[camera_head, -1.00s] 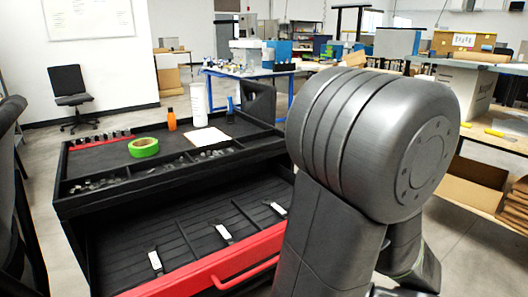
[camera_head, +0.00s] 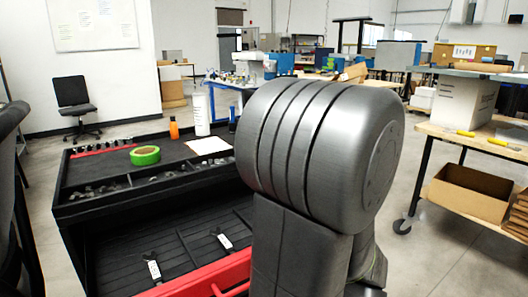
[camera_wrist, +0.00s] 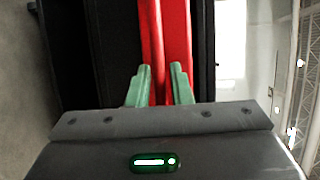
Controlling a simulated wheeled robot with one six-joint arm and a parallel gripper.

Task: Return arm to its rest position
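My gripper (camera_wrist: 160,85) shows in the wrist view as two green fingers that stand apart. The red drawer front and handle (camera_wrist: 152,35) of the black tool cart show between and beyond them; whether the fingers touch the red is unclear. In the head view my arm's large grey joint fills the middle right, and my gripper is hidden. The cart's drawer (camera_head: 190,245) is open, with white-labelled items (camera_head: 224,240) in it. Its red front (camera_head: 205,278) runs behind my arm.
On the cart top (camera_head: 110,165) are green tape (camera_head: 145,155), an orange bottle (camera_head: 173,130) and a white container (camera_head: 201,113). A workbench (camera_head: 460,133) with a cardboard box (camera_head: 472,192) below stands at right. Open floor (camera_head: 440,255) lies between.

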